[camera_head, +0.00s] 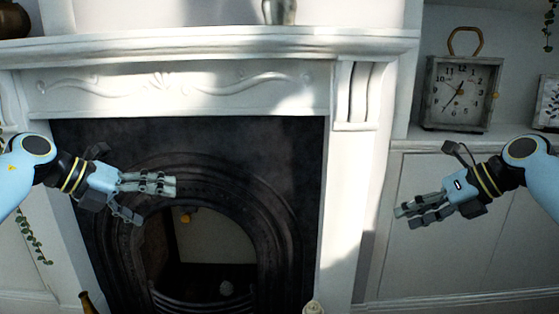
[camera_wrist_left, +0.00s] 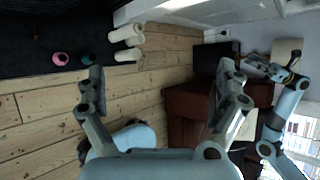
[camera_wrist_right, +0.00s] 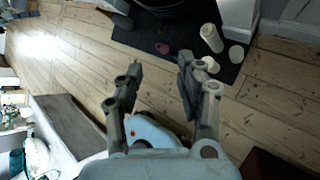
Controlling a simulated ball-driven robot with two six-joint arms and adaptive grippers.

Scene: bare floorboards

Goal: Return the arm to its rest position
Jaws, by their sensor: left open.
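My left gripper (camera_head: 157,203) hangs in front of the dark fireplace in the head view. In the left wrist view its fingers (camera_wrist_left: 163,85) are spread wide with nothing between them. My right gripper (camera_head: 409,216) is in front of the white panelling right of the fireplace in the head view. In the right wrist view its fingers (camera_wrist_right: 160,75) are apart, with a narrower gap, and hold nothing. Both grippers are clear of the floor, and both arms reach inward from the sides.
A white mantelpiece (camera_head: 190,50) frames the fireplace (camera_head: 200,165). A square clock (camera_head: 460,94) stands on the right shelf. Bare floorboards (camera_wrist_left: 130,93) show below the grippers.

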